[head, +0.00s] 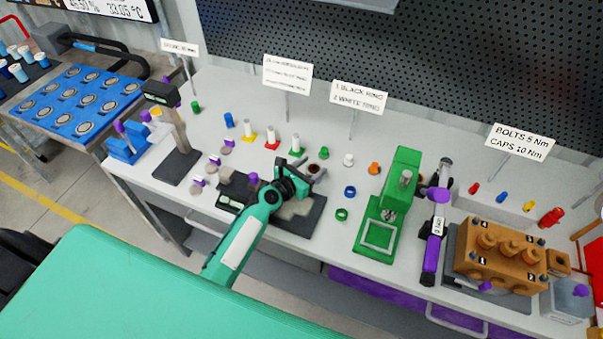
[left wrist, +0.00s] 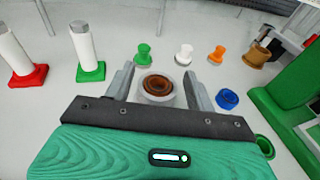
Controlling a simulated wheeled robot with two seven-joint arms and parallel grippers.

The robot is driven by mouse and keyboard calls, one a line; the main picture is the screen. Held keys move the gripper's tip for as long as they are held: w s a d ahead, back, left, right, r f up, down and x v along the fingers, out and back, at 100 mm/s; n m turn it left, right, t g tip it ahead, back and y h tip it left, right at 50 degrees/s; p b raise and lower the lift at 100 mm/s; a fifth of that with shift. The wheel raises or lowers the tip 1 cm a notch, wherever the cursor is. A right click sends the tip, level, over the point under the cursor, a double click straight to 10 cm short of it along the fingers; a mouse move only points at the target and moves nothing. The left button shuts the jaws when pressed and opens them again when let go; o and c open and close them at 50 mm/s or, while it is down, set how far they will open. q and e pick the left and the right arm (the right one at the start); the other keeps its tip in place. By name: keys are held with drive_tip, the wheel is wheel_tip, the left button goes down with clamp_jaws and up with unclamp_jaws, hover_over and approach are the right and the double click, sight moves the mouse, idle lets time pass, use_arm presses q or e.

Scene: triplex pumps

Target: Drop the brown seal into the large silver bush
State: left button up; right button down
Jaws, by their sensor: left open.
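My left gripper (head: 309,170) reaches over the bench from the front and is open. In the left wrist view its two fingers (left wrist: 158,90) stand apart on either side of a pale silver bush (left wrist: 146,98). The brown seal (left wrist: 158,84) shows as a ring within the bush's rim, between the fingers; its exact depth is hard to tell. In the head view the brown seal (head: 314,167) is a small dark ring by the fingertips, and the bush is mostly hidden. My right gripper is not in view.
Green (left wrist: 143,52), white (left wrist: 184,53) and orange (left wrist: 216,54) small parts stand behind the bush. A blue ring (left wrist: 228,98) lies to the right, near a green press (head: 398,195). White cylinders on coloured bases (head: 296,143) stand to the left.

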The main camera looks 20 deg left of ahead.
use_arm(q)
drive_tip(key=b+v, duration=0.1)
drive_tip(key=v, duration=1.2)
drive_tip(key=shift+s+r, duration=0.1)
drive_tip(key=shift+s, duration=0.15)
